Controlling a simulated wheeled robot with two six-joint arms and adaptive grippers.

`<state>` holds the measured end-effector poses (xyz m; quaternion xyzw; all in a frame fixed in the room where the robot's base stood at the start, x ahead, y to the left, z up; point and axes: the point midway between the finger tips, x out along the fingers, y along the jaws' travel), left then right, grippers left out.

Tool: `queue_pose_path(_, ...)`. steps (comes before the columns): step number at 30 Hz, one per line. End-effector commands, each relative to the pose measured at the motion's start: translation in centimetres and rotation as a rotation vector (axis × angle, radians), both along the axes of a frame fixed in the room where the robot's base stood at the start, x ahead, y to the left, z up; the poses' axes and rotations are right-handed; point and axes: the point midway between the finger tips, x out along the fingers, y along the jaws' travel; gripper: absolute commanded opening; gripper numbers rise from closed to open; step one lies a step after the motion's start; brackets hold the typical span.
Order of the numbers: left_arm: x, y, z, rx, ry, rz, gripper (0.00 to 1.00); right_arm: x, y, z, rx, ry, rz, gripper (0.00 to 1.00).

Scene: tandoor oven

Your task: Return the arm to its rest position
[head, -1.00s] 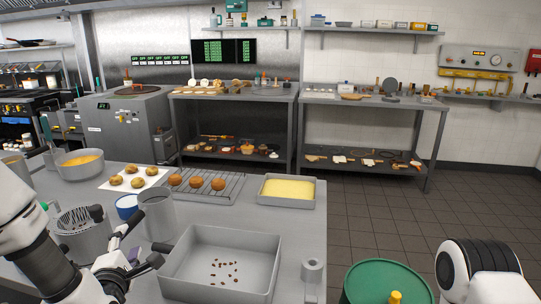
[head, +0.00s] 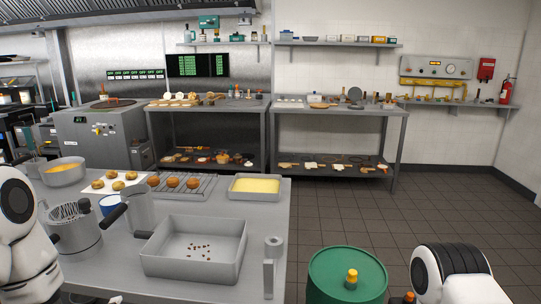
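My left arm (head: 22,240) shows as white links at the left edge of the head view, beside the near steel table. Only a dark sliver, apparently of my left gripper (head: 92,298), shows at the bottom edge; its fingers cannot be made out. My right arm (head: 452,274) shows as a white link with a black ribbed joint at the bottom right, beyond the table's right end. My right gripper is out of the picture.
The near table (head: 262,215) holds a grey pan (head: 180,262) with small brown bits, a perforated steel pot (head: 75,232), a wire rack (head: 205,184) and a yellow-filled tray (head: 254,187). A green drum (head: 345,275) stands right of the table. Tiled floor beyond is clear.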

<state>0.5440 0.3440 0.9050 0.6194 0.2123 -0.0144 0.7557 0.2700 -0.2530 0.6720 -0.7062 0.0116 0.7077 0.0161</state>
Motion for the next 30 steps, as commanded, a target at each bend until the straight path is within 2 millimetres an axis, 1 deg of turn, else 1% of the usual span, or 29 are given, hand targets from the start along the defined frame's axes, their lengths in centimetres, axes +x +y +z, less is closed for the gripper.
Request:
queue_pose_path(1,-0.8,-0.6,-2.0,0.014,0.056,-0.024,0.55,0.0,0.0,0.0,0.000,0.000,0.000,1.00)
queue_pose_path(2,-1.4,-1.0,-3.2,0.024,0.092,-0.039,0.55,0.0,0.0,0.0,0.000,0.001,0.000,1.00)
queue_pose_path(5,-3.8,-2.4,-7.6,0.083,0.239,-0.115,0.55,0.0,0.0,0.0,0.000,0.001,0.000,1.00)
queue_pose_path(6,-5.2,-3.2,-9.7,0.121,0.317,-0.162,0.55,0.0,0.0,0.0,0.000,0.001,0.000,1.00)
queue_pose_path(8,-7.8,-4.3,-13.0,0.191,0.449,-0.254,0.55,0.0,0.0,0.0,0.000,0.001,0.000,1.00)
queue_pose_path(9,-10.0,-5.1,-15.4,0.251,0.554,-0.340,0.55,0.0,0.0,0.0,0.000,0.001,0.000,1.00)
queue_pose_path(11,-14.1,-6.5,-18.8,0.360,0.726,-0.515,0.55,0.0,0.0,0.0,0.000,0.001,0.000,1.00)
queue_pose_path(12,-17.2,-7.3,-20.7,0.439,0.838,-0.661,0.55,0.0,0.0,0.0,0.000,0.001,0.000,1.00)
queue_pose_path(13,-19.5,-7.9,-21.9,0.506,0.918,-0.793,0.55,0.0,0.0,0.0,0.000,0.001,0.000,1.00)
queue_pose_path(15,-23.3,-8.7,-23.1,0.648,1.036,-1.088,0.55,0.0,0.0,0.1,0.000,0.001,0.000,1.00)
queue_pose_path(18,-26.1,-9.0,-23.3,0.788,1.089,-1.416,0.55,0.0,0.0,0.0,0.000,0.001,0.000,1.00)
queue_pose_path(21,-27.4,-9.1,-23.3,0.872,1.084,-1.611,0.55,0.0,0.0,0.0,0.000,0.001,0.000,1.00)
queue_pose_path(24,-27.6,-9.1,-23.3,0.910,1.070,-1.668,0.55,0.0,0.0,0.0,0.000,0.001,0.000,1.00)
queue_pose_path(30,-27.6,-9.1,-23.3,0.910,1.070,-1.668,0.55,0.0,0.0,0.0,0.000,0.001,0.000,1.00)
